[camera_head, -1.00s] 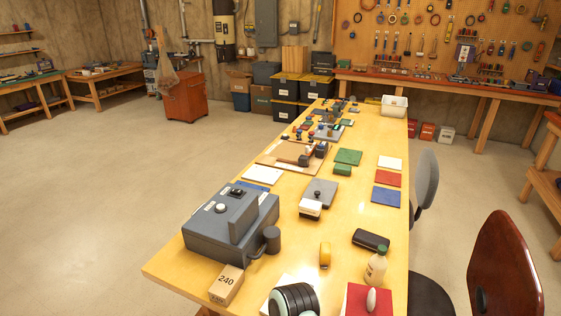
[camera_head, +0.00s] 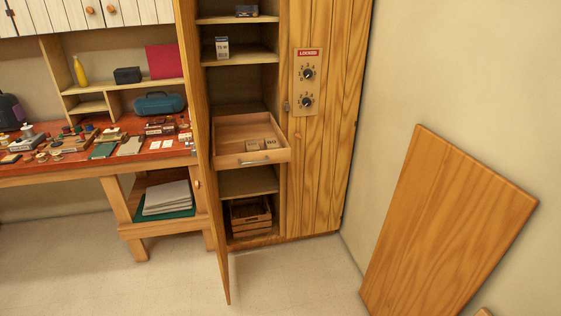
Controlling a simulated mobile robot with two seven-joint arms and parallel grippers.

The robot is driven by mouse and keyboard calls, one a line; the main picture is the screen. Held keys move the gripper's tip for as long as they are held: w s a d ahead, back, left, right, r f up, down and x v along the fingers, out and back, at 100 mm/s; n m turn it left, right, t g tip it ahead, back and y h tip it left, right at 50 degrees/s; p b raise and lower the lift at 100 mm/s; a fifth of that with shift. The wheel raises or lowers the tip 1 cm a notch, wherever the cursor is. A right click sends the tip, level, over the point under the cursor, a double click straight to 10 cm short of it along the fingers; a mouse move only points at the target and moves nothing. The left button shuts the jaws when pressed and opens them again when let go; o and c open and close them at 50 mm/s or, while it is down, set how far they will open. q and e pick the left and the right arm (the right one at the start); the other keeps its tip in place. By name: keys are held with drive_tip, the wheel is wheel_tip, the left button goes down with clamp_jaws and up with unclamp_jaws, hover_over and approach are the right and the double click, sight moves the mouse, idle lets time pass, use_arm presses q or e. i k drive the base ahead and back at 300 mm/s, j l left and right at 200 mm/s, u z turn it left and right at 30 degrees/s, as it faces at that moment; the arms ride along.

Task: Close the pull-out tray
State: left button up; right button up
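The pull-out tray (camera_head: 228,160) is a light wooden drawer inside a tall wooden cabinet (camera_head: 327,150). It sticks out of the cabinet front, with a grey bar handle (camera_head: 254,162) on its front face. Small labelled boxes (camera_head: 262,144) lie in it. The cabinet's left door (camera_head: 200,150) stands open toward me, beside the tray's left side. Neither of my grippers is in the head view.
A red-topped workbench (camera_head: 60,165) with many small items stands left of the cabinet. A crate (camera_head: 250,214) sits in the cabinet bottom. A wooden panel (camera_head: 448,220) leans on the right wall. The floor (camera_head: 290,280) before the cabinet is clear.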

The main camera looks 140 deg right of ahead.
sight(229, 132)
drive_tip(key=z, duration=4.55)
drive_tip(key=i+u, duration=0.25)
drive_tip(key=i, duration=0.5)
